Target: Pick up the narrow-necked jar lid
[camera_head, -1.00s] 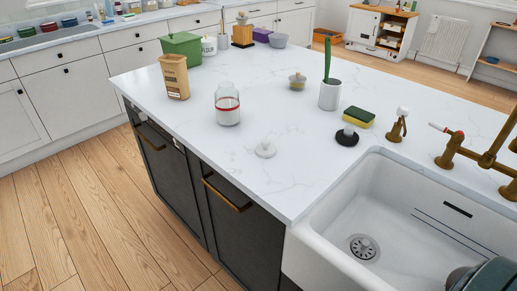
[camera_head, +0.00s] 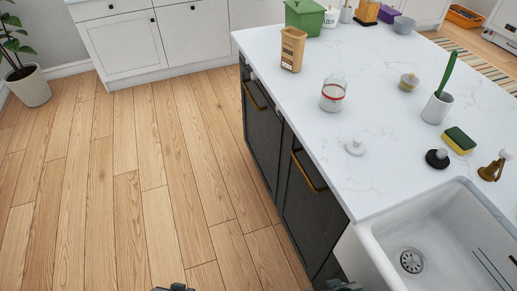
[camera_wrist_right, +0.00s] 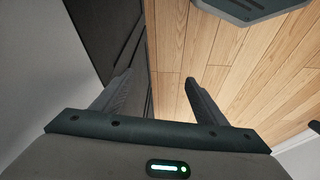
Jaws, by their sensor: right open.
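A small white round lid with a knob (camera_head: 355,147) lies flat on the white countertop, near the counter's left edge. A clear glass jar with a red band (camera_head: 333,93) stands behind it. A black round piece with a pale knob (camera_head: 438,159) lies to its right. My right gripper (camera_wrist_right: 158,92) is open and empty in the right wrist view, beside the dark cabinet front and over the wooden floor. Only dark tips of my left gripper (camera_head: 174,287) show at the bottom edge of the head view; its jaws cannot be made out.
The sink (camera_head: 440,235) is at front right. Wooden floor (camera_head: 150,180) is clear on the left.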

